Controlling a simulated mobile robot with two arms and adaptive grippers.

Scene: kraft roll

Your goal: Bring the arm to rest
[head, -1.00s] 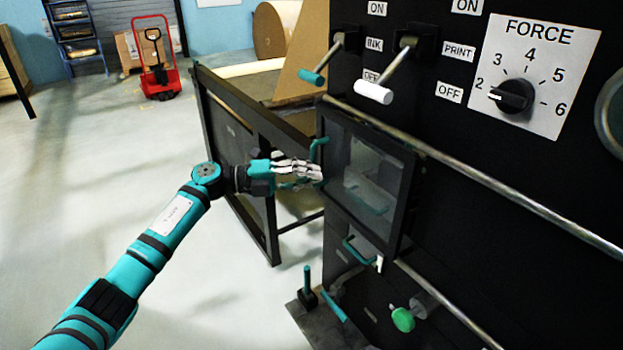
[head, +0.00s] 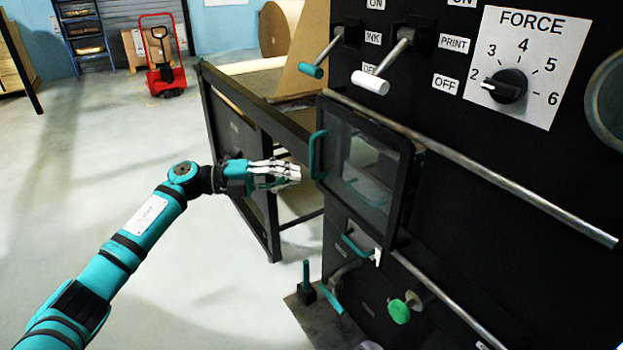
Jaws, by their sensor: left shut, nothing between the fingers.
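My left arm comes in from the lower left of the head view. Its gripper (head: 290,173) is shut and empty, fingers pointing right. The fingertips are a little left of the teal handle (head: 316,154) on the dark-framed window door (head: 362,170) of the black machine, with a small gap between them. The door looks closed against the machine front. My right gripper is out of view.
The black machine (head: 500,170) fills the right side, with an ink lever (head: 312,71), a print lever (head: 371,82), a force dial (head: 508,86) and a long rail. A dark-framed table (head: 240,135) stands behind my gripper. Open floor (head: 120,150) lies to the left.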

